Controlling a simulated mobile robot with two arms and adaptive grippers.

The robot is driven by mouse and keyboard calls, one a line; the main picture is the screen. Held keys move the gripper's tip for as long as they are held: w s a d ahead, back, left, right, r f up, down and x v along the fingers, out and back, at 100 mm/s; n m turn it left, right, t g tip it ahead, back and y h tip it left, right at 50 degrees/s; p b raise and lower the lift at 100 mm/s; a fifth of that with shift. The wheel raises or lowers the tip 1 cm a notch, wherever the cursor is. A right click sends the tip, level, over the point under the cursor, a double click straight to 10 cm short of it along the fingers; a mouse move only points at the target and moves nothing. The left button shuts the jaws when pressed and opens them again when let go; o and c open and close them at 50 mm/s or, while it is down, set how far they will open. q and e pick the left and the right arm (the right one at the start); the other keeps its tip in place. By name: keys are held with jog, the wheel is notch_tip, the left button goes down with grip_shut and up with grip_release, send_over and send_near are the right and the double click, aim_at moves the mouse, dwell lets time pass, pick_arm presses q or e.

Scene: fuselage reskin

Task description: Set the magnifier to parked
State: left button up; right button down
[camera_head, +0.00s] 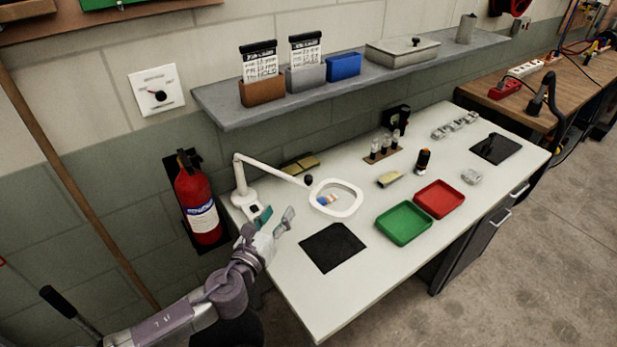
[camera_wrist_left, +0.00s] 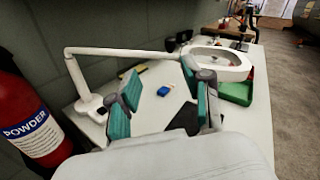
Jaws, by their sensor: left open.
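The magnifier (camera_head: 336,198) is a white framed lens on a jointed white arm, standing out over the left part of the workbench. Its base (camera_head: 244,199) is at the bench's back left corner, and a dark knob (camera_head: 309,180) sits where the arm meets the head. In the left wrist view the magnifier head (camera_wrist_left: 222,62) shows beyond the fingers. My left gripper (camera_head: 276,216) is open and empty near the bench's left edge, in front of the base and apart from the head. In the left wrist view its teal-padded fingers (camera_wrist_left: 160,105) are spread. My right gripper is not in view.
A red fire extinguisher (camera_head: 197,205) hangs on the wall left of the bench. A black mat (camera_head: 332,247), a green tray (camera_head: 403,223) and a red tray (camera_head: 439,199) lie on the bench. A grey shelf (camera_head: 350,80) runs above. A blue item (camera_wrist_left: 164,91) lies near the fingers.

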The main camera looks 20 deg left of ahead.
aim_at(306, 180)
pick_arm(q)
jog(key=w+d+m, duration=0.1)
jog(key=w, duration=0.4)
jog(key=w+d+m+h, duration=0.1)
jog(key=w+m, duration=0.1)
jog(key=w, duration=0.2)
jog(key=w+d+m+h+p, duration=0.1)
jog(key=w, duration=0.4)
jog(key=shift+w+m, duration=0.3)
jog(key=shift+w, duration=0.05)
grip_shut()
